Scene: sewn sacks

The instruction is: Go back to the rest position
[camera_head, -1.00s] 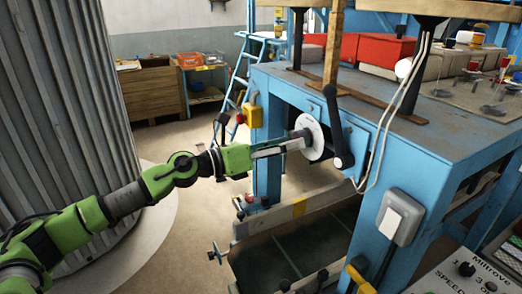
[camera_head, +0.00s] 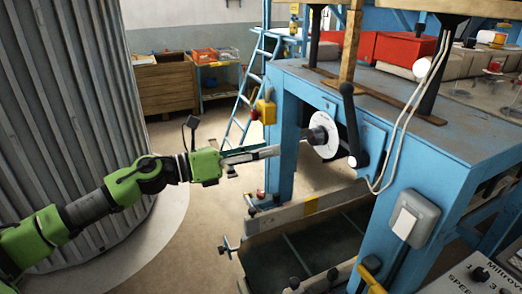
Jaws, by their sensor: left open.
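My left gripper (camera_head: 262,152) is in the middle of the head view, on a green arm (camera_head: 140,182) that comes in from the left. Its fingers point right and are open, with nothing seen between them. The white handwheel disc (camera_head: 324,140) with its dark hub is to the right of the fingertips, and a gap shows between them. The black crank handle (camera_head: 351,120) is just right of the disc. My right gripper is not in view.
The blue machine frame (camera_head: 437,150) fills the right side. A yellow and red switch (camera_head: 265,112) sits on its left post. A grey ribbed cylinder (camera_head: 70,110) stands close behind my arm. A blue ladder (camera_head: 246,105) and wooden cabinet (camera_head: 165,87) are farther back.

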